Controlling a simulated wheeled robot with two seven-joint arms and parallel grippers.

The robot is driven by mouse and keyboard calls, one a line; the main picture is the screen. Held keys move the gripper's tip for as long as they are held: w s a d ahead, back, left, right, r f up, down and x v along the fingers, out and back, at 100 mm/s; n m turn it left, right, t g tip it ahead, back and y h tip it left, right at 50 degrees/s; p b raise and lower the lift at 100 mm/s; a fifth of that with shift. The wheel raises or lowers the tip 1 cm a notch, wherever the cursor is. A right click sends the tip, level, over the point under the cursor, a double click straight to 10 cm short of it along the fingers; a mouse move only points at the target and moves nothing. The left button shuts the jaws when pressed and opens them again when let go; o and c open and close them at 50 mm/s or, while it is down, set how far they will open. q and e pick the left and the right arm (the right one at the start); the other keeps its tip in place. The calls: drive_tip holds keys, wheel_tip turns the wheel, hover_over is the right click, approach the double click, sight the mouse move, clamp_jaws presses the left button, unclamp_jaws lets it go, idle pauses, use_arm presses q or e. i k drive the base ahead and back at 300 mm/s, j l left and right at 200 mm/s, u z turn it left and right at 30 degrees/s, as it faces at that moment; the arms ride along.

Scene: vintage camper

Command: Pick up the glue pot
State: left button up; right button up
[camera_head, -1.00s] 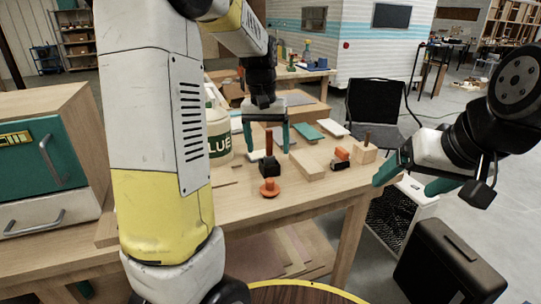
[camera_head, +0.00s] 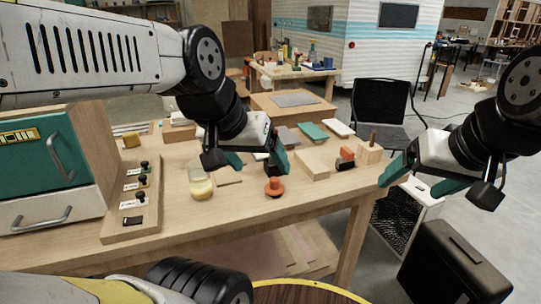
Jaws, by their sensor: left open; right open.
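The glue pot (camera_head: 200,187) stands on the wooden workbench (camera_head: 222,222). It is a pale jar with a yellowish lower part, and its upper part is partly hidden behind my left gripper; its label cannot be read. My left gripper (camera_head: 246,167) is open with teal fingers, above the bench. In the picture its left finger is just right of the pot, and the pot is not between the fingers. I cannot tell whether they touch. My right gripper (camera_head: 418,181) is open and empty, off the bench's right end.
A board with stamps (camera_head: 135,215) and a teal-doored cabinet (camera_head: 40,160) stand left. The front bench strip is clear.

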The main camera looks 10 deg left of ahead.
sight(201, 187)
drive_tip(key=u, duration=0.4)
drive_tip(key=j+u, duration=0.15)
drive_tip(key=u, duration=0.2)
drive_tip(key=j+u, duration=0.1)
drive_tip(key=u, duration=0.3)
